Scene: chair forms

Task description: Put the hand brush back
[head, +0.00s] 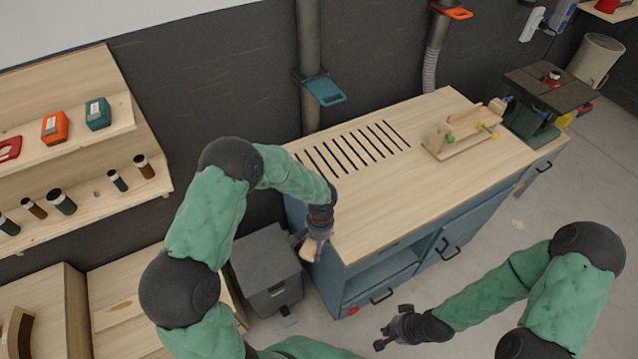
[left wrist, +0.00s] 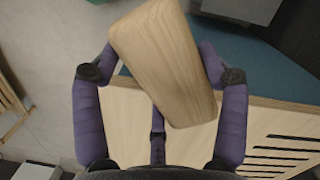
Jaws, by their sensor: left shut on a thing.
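My left gripper (head: 302,243) is at the near left corner of the workbench, beside its edge. It is shut on a pale wooden block, the hand brush (head: 311,248) by its look; no bristles show. In the left wrist view the brush (left wrist: 168,62) shows as a rounded wooden block between the purple fingers of the left gripper (left wrist: 158,75), slightly tilted. My right gripper (head: 385,328) is open and empty, low in front of the workbench.
The workbench (head: 375,205) has a slotted top and blue sides. A wooden jig (head: 462,138) and a green machine (head: 535,110) stand at its far end. A grey bin (head: 268,268) stands left of it. Wall shelves (head: 95,205) hold small tools. The bench's middle is clear.

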